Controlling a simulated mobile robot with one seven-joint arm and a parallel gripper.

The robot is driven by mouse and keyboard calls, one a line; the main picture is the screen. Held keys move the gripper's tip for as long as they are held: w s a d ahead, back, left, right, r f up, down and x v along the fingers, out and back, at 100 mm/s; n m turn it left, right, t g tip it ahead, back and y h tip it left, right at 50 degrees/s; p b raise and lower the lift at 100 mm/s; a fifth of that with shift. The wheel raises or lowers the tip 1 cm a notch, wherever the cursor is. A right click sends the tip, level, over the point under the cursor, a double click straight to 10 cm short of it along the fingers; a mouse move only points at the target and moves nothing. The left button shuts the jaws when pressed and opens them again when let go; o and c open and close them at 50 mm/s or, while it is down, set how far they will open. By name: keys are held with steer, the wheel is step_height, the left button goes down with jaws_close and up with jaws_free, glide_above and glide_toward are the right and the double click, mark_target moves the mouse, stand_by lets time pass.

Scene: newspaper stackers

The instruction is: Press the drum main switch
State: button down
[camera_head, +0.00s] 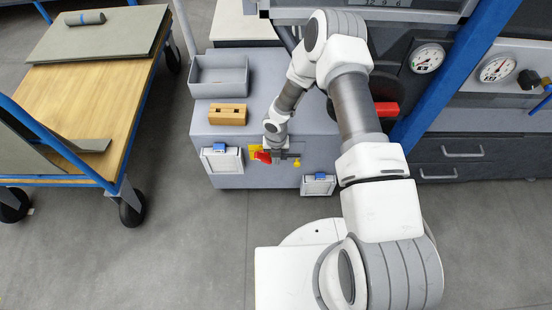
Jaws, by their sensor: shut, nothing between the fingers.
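A grey cabinet (220,130) stands ahead of me. On its front is a red switch (262,157) with a yellow plate (254,149) behind it, which I take for the drum main switch. My arm reaches down in front of the cabinet. My gripper (278,155) is at the cabinet's front, right beside the red switch, and partly covers that area. It is shut and holds nothing. I cannot tell whether it touches the switch. A small yellow knob (297,164) shows just right of the gripper.
A grey tray (219,77) and a wooden block (228,114) sit on the cabinet. A wooden cart (88,91) stands left. Blue posts and gauges (427,58) are right. Floor between is clear.

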step_height(320, 180, up, 18)
steer(key=p, duration=0.6)
steer(key=shift+f, duration=0.25)
steer(key=shift+f, duration=0.1)
